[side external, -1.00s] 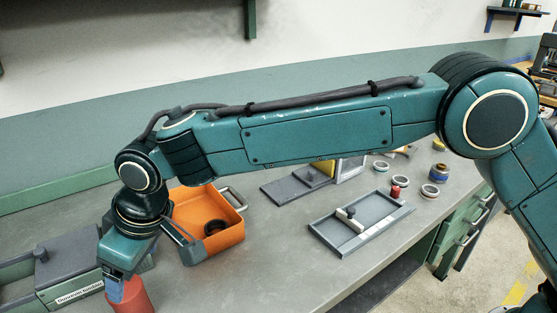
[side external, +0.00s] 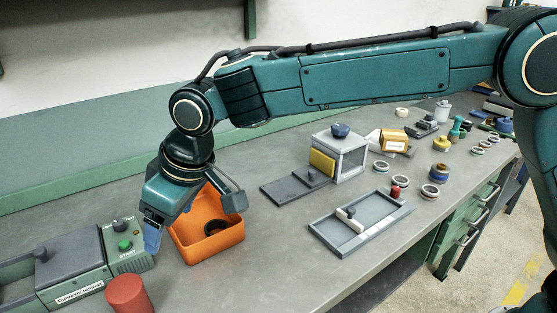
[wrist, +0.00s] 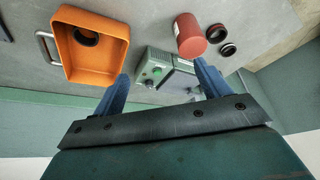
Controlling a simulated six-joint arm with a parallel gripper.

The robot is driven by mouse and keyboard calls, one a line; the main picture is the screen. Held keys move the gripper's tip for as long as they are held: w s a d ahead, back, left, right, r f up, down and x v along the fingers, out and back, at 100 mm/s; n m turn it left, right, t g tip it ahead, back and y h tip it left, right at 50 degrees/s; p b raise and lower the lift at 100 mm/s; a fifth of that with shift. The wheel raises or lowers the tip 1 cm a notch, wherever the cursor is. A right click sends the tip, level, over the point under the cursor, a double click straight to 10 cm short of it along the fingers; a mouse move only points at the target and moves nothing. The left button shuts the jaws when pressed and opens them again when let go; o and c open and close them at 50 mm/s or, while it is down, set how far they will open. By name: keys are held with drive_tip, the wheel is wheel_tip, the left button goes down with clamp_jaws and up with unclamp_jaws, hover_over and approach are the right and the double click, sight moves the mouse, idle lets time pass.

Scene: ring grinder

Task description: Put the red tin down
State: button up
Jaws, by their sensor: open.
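The red tin (side external: 129,295) stands on the grey bench in front of the ring grinder (side external: 78,270), at the lower left of the side view, partly cut off by the frame's edge. The wrist view shows the red tin (wrist: 190,36) whole, with nothing gripping it. My gripper (side external: 154,236) is open and empty, above the bench between the tin and the orange bin. In the wrist view its blue fingers (wrist: 161,72) are spread wide, and the tin lies beyond the right finger.
The orange bin (side external: 238,236) holds a dark ring (side external: 216,227) and stands close to my gripper. The grinder's green START button (side external: 125,245) is near my fingers. A grey tray (side external: 375,222) stands further right, with clear bench between.

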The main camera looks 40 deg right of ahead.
drive_tip(key=s+d+r+m+t+h, duration=0.15)
drive_tip(key=s+d+r, duration=0.3)
drive_tip(key=d, duration=0.85)
drive_tip(key=s+d+r+m, duration=0.3)
drive_tip(key=s+d+r, duration=0.15)
drive_tip(key=d, duration=0.85)
drive_tip(key=s+d+f+m, duration=0.1)
drive_tip(key=s+d+f, duration=0.1)
drive_tip(key=s+d, duration=0.5)
drive_tip(key=s+d+f+m+h, duration=0.1)
drive_tip(key=s+d+f+m, duration=0.1)
drive_tip(key=s+d, duration=0.5)
drive_tip(key=s, duration=0.4)
drive_tip(key=shift+f, duration=0.2)
